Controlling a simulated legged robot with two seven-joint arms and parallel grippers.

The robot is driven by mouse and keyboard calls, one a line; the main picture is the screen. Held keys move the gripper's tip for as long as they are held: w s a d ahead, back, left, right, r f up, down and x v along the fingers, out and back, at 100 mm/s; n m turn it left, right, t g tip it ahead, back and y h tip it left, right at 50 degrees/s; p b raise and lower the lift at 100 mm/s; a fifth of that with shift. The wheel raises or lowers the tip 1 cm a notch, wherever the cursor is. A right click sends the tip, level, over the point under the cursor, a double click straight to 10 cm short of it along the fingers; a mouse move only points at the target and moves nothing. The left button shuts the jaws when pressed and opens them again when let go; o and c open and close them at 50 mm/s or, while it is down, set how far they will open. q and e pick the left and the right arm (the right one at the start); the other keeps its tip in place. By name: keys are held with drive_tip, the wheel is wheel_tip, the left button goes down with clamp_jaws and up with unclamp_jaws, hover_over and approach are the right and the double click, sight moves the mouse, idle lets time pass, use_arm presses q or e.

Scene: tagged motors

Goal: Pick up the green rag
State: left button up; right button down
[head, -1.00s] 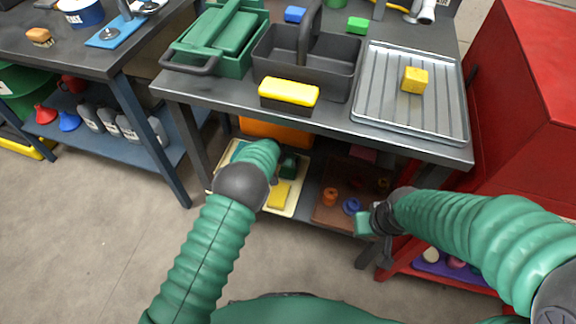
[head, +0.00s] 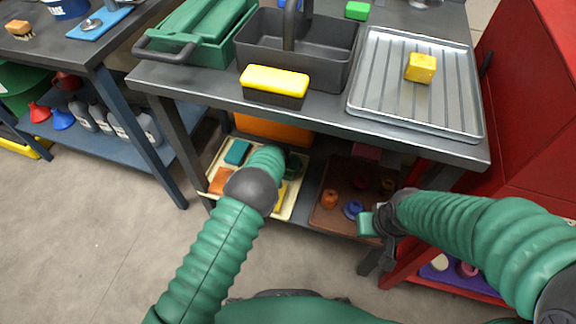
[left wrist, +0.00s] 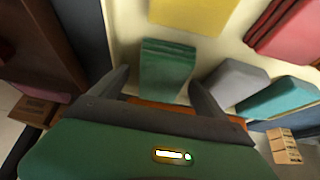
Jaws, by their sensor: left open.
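The green rag (left wrist: 168,68) is a folded dark green cloth standing in a cream tray in the left wrist view. My left gripper (left wrist: 158,86) is open, its two fingers on either side of the rag's near end, with no contact visible. In the head view a dark green patch (head: 294,164) shows just right of my left forearm on the lower shelf, and the arm hides the left gripper.
The cream tray (head: 287,211) also holds teal (head: 238,152), orange (head: 221,180), grey (left wrist: 235,84) and red (left wrist: 285,30) cloths. A brown tray (head: 325,219) with small coloured parts lies to its right. The grey tabletop (head: 330,117) overhangs the shelf.

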use_arm(q)
drive_tip(key=shift+a+f, duration=0.1)
drive_tip(key=shift+a, duration=0.05)
drive_tip(key=shift+c, duration=1.3)
drive_tip(key=c, duration=1.2)
use_arm(e)
drive_tip(key=shift+a, duration=0.15)
